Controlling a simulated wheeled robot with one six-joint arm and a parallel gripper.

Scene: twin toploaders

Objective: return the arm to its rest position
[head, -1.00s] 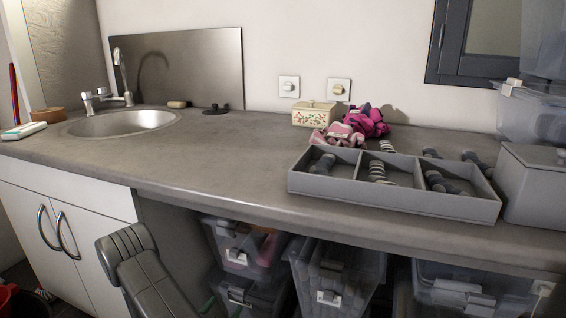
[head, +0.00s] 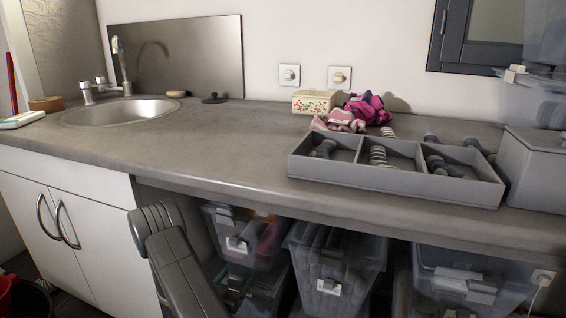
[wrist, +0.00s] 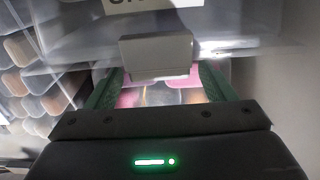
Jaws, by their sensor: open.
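I cannot tell whether the fingers touch the box.
The grey counter (head: 215,155) carries a sink (head: 120,110), a floral box (head: 313,101), pink cloth items (head: 366,107) and a three-compartment tray (head: 395,180) holding dark and striped rolled items. Clear bins (head: 335,265) stand under the counter. A white cabinet (head: 60,225) is at left.

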